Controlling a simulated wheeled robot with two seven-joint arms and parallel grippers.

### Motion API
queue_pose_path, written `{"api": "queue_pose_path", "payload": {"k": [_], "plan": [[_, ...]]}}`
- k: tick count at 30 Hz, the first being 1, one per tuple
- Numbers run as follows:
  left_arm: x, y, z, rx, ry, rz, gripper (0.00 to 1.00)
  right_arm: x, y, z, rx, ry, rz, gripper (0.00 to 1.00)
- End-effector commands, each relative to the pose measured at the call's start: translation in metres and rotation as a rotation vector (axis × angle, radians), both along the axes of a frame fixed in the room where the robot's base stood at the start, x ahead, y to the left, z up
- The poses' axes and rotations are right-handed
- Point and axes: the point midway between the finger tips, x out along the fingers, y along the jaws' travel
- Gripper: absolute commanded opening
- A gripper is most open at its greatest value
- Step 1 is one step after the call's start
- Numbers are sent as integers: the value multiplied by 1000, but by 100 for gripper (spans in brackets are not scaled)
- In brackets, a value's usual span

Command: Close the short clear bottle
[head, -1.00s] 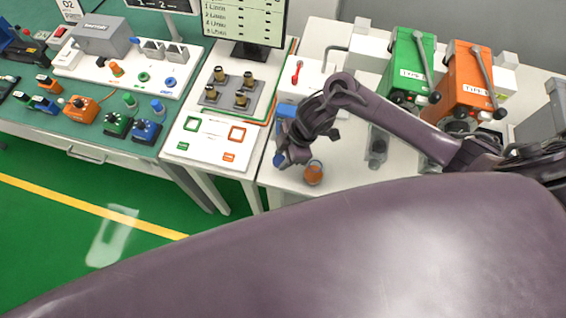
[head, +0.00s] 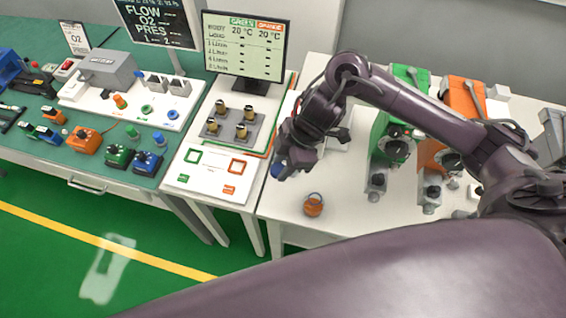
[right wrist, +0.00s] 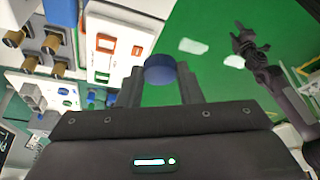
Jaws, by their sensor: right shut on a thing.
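A small round vessel with orange contents (head: 313,206) stands upright on the white table. It looks like the short clear bottle, with a thin bluish ring at its top and no cap visible on it. My right gripper (head: 283,168) hangs to the left of and above it, near the table's left edge. The right gripper is shut on a blue cap (right wrist: 160,70), which shows between the fingers in the right wrist view. A bit of its blue also shows in the head view (head: 276,170). My left gripper (right wrist: 245,40) shows small in the right wrist view, over the green floor.
Green (head: 392,138) and orange (head: 462,100) vaporizers stand further right on the white table (head: 345,220). A panel with green and orange squares (head: 212,172) and a block with brass fittings (head: 228,128) are to the left. The table around the bottle is clear.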

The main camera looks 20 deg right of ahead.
Motion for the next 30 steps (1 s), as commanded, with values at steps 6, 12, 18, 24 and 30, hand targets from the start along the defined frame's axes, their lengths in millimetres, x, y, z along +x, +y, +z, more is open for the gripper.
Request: {"api": "queue_pose_path", "payload": {"k": [6, 12, 18, 24, 30], "plan": [[0, 0, -8, 0, -1, 0, 48, 3, 0, -3, -1, -3, -34, 12], [1, 0, -46, 0, -1, 0, 48, 23, -3, -10, -4, -13, -288, 12], [1, 0, -89, 0, -1, 0, 48, 43, -17, -14, -1, -18, -697, 12], [1, 0, -121, 0, -1, 0, 48, 58, -39, -16, 1, -15, -1086, 12], [1, 0, -139, 0, -1, 1, 48, 65, -58, -14, 1, -8, -1351, 12]]}}
